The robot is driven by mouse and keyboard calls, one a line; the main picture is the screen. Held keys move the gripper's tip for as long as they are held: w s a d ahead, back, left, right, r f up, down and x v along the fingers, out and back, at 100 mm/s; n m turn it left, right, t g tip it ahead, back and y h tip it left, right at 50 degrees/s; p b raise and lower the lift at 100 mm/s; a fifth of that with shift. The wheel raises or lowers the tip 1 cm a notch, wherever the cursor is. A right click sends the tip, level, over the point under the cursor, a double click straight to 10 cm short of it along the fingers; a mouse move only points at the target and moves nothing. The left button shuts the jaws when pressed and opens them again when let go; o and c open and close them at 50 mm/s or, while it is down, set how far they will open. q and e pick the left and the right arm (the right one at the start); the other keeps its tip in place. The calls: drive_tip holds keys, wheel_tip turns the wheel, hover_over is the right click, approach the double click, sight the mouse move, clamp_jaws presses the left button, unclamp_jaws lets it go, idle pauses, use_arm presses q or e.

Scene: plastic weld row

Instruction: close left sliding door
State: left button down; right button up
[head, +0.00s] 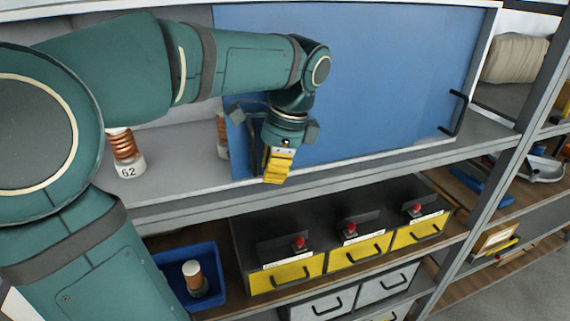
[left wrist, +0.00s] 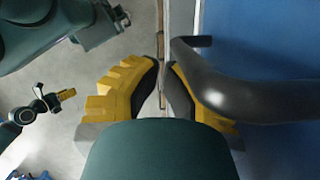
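The blue sliding door panel (head: 370,80) covers the middle and right of the upper cabinet. The cabinet's left part stands open. A black bar handle (head: 458,113) is at the panel's right edge. Another dark handle (head: 254,140) shows at its left edge, partly hidden by my wrist. My left gripper (head: 278,166) points down in front of this left edge, its yellow fingers close together. In the left wrist view, the fingers (left wrist: 164,70) nearly meet, with nothing seen gripped. The dark handle (left wrist: 245,98) passes over the right finger, not between them; contact is unclear.
A copper coil on a white base marked 62 (head: 124,152) stands in the open left part; another coil (head: 222,135) stands by the panel's left edge. Below are yellow drawers (head: 355,252) with red knobs above and a blue bin (head: 180,262). A beige bag (head: 515,58) lies at right.

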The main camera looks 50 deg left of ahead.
use_arm(q)
drive_tip(key=shift+s+a, duration=0.1)
drive_tip(key=shift+s, duration=0.05)
drive_tip(key=s+a, duration=0.5)
drive_tip(key=s, duration=0.8)
drive_tip(key=s+a+p, duration=0.1)
drive_tip(key=s+a, duration=0.5)
drive_tip(key=s, duration=0.8)
drive_tip(key=shift+s+a, duration=0.15)
drive_tip(key=shift+s, duration=0.05)
use_arm(e)
drive_tip(key=shift+r, duration=0.55)
use_arm(q)
drive_tip(key=shift+w, duration=0.15)
